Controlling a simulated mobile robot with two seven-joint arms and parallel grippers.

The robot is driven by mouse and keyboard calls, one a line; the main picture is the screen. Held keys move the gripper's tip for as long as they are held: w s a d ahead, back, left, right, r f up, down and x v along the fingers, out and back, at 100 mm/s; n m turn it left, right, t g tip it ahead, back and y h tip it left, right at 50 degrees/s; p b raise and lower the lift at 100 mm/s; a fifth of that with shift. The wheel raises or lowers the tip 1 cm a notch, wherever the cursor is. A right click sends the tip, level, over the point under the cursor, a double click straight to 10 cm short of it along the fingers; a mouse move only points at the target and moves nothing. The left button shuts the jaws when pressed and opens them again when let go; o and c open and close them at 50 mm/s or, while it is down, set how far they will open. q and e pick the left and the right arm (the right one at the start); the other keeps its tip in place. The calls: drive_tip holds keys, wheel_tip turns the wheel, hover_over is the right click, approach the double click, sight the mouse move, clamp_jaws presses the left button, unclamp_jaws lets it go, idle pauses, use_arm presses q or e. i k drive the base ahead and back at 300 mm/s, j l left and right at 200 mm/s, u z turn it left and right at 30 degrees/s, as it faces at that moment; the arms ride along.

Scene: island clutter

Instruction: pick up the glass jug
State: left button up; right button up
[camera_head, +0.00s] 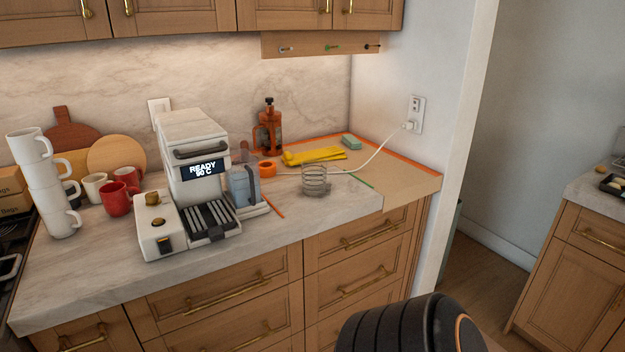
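A bluish, see-through jug (239,187) with a dark grey handle stands upright on the stone counter. It is close to the right side of the white coffee machine (190,150), whose body hides part of the counter around it. The handle is on the jug's right side. A dark, ribbed part of my own body shows at the bottom right, in front of the drawers. Neither of my grippers is in view.
A white cable (372,158) runs to the wall outlet. Stacked white mugs (52,195) and red mugs (117,199) stand left.

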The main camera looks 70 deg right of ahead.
sight(315, 178)
drive_tip(key=z, duration=2.25)
